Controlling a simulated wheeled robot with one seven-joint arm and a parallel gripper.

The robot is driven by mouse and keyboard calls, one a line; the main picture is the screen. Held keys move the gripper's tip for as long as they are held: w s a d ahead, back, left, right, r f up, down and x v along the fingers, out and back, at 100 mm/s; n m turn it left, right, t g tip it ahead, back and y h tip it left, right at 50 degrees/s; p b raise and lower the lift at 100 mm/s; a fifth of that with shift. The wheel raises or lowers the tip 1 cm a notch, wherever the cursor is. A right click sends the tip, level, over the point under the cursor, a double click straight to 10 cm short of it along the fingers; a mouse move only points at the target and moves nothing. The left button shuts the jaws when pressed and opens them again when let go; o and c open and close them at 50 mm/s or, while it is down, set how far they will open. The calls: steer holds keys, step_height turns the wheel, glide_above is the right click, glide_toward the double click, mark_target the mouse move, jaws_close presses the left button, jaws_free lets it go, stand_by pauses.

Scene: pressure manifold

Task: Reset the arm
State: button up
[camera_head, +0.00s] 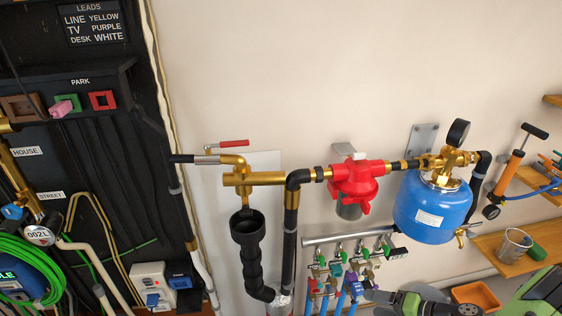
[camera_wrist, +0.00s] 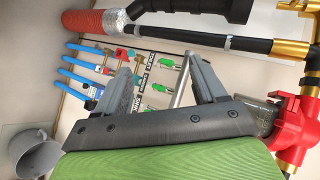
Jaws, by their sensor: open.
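My gripper (camera_wrist: 157,66) is open and empty in the wrist view, its two grey fingers spread apart beyond the black and green palm. A valve manifold (camera_wrist: 143,93) with green handles, labels and blue pipes shows behind and between the fingers. No contact with it can be made out. In the head view my gripper (camera_head: 374,296) is at the bottom right of centre, just below the manifold (camera_head: 345,232) on the wall. My arm comes in from the bottom right corner.
A red regulator (camera_head: 354,180) and a blue tank (camera_head: 432,208) hang above my gripper; the regulator (camera_wrist: 294,125) is close on the right in the wrist view. An orange bin (camera_head: 475,296) is beside my arm.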

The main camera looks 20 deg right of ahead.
steer(key=w+a+r+n+g+h+p, duration=0.35)
steer(key=a+r+n+g, duration=0.4)
steer(key=a+r, duration=0.95)
steer(key=s+a+r+n+t+h+p, duration=0.1)
steer(key=s+a+r, duration=0.3)
steer(key=r, duration=0.3)
steer(key=s+a+r+n+t+h+p, duration=0.1)
steer(key=s+a+r, duration=0.3)
steer(key=s+r, duration=0.2)
steer(key=shift+r+n+t+h, duration=0.35)
steer(key=shift+r, duration=0.55)
